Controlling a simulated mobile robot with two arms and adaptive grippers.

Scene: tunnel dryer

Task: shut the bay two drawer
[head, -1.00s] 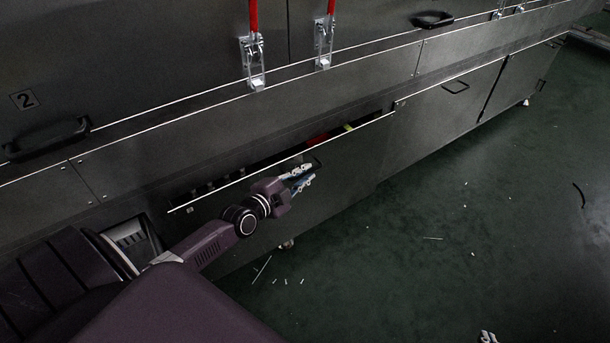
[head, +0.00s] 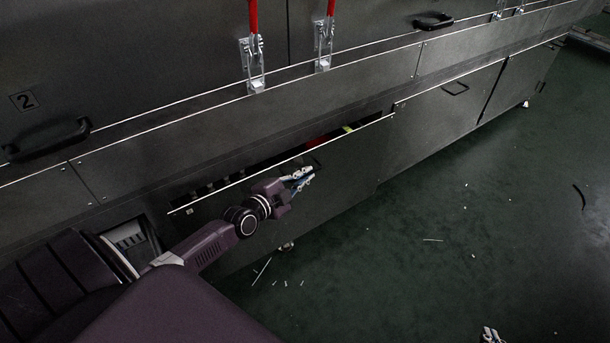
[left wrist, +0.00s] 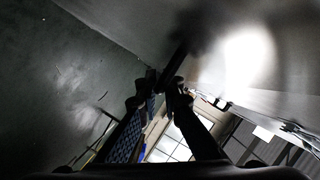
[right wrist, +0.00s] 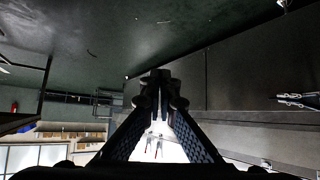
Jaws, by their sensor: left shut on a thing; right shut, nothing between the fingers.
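The bay two drawer (head: 350,160) sits low in the grey dryer body, below the panel marked 2 (head: 23,100). It stands a little open; a dark gap shows behind its pale top edge. My left gripper (head: 303,179) is at the drawer front, shut on the drawer's dark handle (head: 317,163). In the left wrist view the fingers (left wrist: 165,88) meet at the dark handle bar (left wrist: 179,57). Most of the handle is hidden by the fingers in the head view. My right gripper (head: 490,335) is shut and empty, low over the floor, away from the drawer; its closed fingers (right wrist: 160,85) show in the right wrist view.
Red and yellow-green items (head: 332,134) show inside the drawer gap. Red-handled latches (head: 252,65) and a black door handle (head: 47,139) are above. A closed panel with a handle (head: 455,87) is to the right. The green floor (head: 440,220) is mostly clear, with small scraps.

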